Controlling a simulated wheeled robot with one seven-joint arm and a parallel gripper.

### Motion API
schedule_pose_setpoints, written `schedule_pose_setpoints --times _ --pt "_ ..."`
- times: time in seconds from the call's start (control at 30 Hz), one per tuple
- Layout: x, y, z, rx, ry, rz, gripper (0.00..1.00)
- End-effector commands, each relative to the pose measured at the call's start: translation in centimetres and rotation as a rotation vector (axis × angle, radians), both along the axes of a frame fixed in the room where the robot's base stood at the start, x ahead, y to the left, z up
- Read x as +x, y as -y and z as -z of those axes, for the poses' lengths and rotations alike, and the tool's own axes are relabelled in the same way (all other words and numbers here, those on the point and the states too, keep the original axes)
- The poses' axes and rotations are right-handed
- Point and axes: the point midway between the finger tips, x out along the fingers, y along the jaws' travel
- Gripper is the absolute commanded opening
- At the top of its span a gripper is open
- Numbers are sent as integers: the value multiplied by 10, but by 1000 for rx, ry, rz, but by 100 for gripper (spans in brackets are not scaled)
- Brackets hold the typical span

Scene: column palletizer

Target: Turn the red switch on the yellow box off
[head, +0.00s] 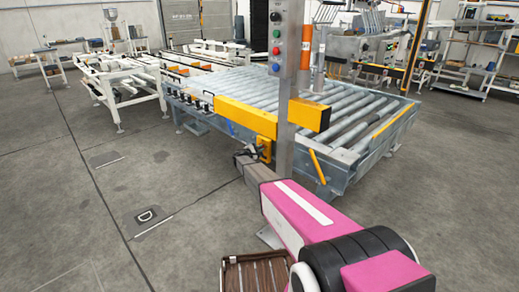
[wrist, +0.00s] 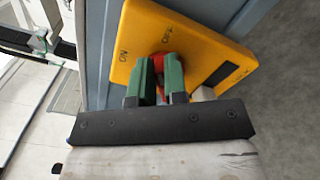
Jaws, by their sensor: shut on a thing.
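The yellow box (wrist: 195,35) fills the upper middle of the wrist view, mounted on a grey post, with dark "ON" and "OFF" lettering. The red switch (wrist: 157,61) shows between the green fingers of my gripper (wrist: 159,72). The gripper is shut on the switch. The fingers hide much of it, so I cannot tell which way it is turned. In the head view the box (head: 265,148) is small, on the post's lower left, with my gripper (head: 249,155) against it.
The grey post (head: 286,85) carries coloured buttons higher up. A roller conveyor (head: 345,115) with a thick yellow bar (head: 245,116) stands right behind the post. A white-framed conveyor (head: 120,80) is further left. The floor at left is clear.

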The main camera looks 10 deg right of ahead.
Motion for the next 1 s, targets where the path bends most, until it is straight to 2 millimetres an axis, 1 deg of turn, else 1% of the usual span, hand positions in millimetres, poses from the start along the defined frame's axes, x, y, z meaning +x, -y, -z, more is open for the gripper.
schedule_pose_setpoints --times 0.2,0.5,0.73,1.0 --pt "-3 1 5 119 162 0 0" --pt "-4 2 10 257 352 0 0" --pt "-4 2 13 323 444 0 0" --pt "-4 2 14 356 488 0 0"
